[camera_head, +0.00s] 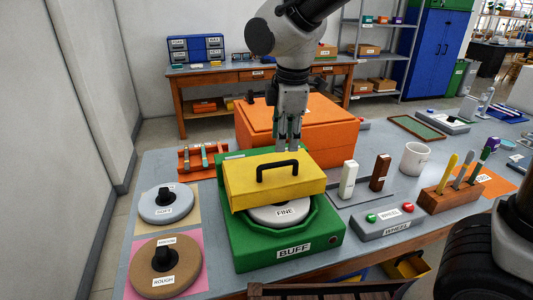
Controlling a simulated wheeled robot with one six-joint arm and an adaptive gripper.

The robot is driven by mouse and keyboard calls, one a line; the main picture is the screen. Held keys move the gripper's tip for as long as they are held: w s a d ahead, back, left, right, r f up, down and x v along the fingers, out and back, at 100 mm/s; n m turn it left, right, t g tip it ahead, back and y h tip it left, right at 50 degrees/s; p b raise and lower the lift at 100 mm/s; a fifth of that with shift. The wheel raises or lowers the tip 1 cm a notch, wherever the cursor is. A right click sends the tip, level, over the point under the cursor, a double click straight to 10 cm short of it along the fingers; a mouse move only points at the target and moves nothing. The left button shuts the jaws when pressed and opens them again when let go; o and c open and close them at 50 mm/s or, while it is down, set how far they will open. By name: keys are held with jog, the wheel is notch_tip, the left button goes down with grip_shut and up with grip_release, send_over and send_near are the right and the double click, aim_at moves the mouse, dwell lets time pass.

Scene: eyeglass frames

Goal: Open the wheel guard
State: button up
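The wheel guard is a yellow box-like cover (240,184) with a black handle (277,168) on its front top. It sits over the green machine labelled BUFF (325,245). A pale wheel labelled FINE (280,217) shows partly below the guard's front edge; the rest is hidden under the guard. My gripper (288,147) points down just above or behind the guard's back edge, beyond the handle in the picture. It appears apart from the handle. Its fingers look close together, but whether they are open or shut is unclear, and nothing is visibly held.
An orange box (335,137) stands close behind my gripper. Discs labelled SOFT (167,206) and ROUGH (163,270) lie left. A switch box labelled WHEEL (392,220), white and brown bars (348,180), a mug (414,159) and a wooden tool block (447,198) stand right.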

aim_at(280, 162)
jog(key=shift+n, duration=0.9)
jog(key=f, duration=0.2)
jog(key=w+f, duration=0.1)
jog(key=f, duration=0.4)
jog(key=shift+w+a+f, duration=0.2)
jog(key=shift+w+a, duration=0.15)
grip_shut()
